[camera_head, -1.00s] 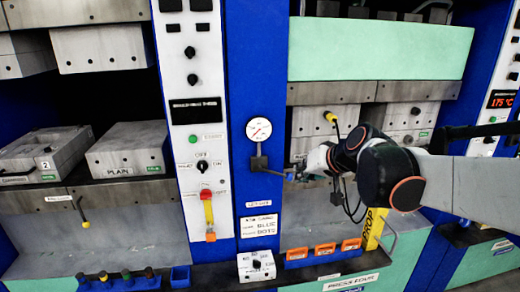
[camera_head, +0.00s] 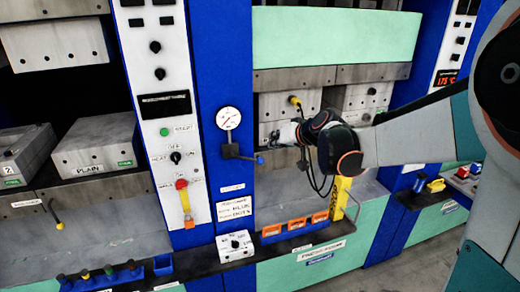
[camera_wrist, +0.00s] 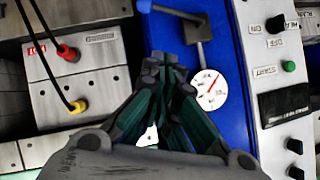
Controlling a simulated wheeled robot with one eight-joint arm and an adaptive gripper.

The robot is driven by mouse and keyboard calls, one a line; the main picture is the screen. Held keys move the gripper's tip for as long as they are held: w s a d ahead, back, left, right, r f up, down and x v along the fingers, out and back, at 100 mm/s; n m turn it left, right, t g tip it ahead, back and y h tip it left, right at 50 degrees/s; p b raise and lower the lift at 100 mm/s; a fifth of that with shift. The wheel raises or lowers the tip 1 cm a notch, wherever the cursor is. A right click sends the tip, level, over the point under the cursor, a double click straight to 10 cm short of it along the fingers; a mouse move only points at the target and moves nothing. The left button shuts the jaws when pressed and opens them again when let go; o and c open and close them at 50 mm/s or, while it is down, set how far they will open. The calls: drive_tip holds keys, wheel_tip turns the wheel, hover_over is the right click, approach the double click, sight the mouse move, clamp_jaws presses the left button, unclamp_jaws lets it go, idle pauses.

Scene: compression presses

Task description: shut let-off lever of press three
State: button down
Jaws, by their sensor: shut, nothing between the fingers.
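The let-off lever (camera_head: 240,155) is a dark arm with a blue knob. It sticks out to the right and slightly down from its pivot on the blue post, below a round gauge (camera_head: 228,118). In the wrist view the lever (camera_wrist: 176,13) shows at the top, its blue knob at the upper left, and the gauge (camera_wrist: 208,90) lies right of the fingers. My gripper (camera_head: 275,135) is above and right of the knob in the head view. In the wrist view my gripper (camera_wrist: 170,62) has its fingers together and empty, apart from the lever in the picture.
A control panel (camera_head: 170,115) with knobs and a red-yellow switch stands left of the post. Right of it is a steel mould (camera_head: 290,105) with cables hanging near my gripper. Orange bins (camera_head: 297,224) and a white dial box (camera_head: 235,245) sit on the ledge below.

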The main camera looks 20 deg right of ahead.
drive_tip(key=s+a+f+x, duration=0.1)
drive_tip(key=f+x, duration=0.1)
drive_tip(key=x, duration=1)
drive_tip(key=shift+f, duration=0.35)
drive_tip(key=shift+f+b, duration=0.15)
drive_tip(key=shift+b, duration=0.3)
drive_tip(key=shift+f+y, duration=0.15)
drive_tip(key=shift+y, duration=0.25)
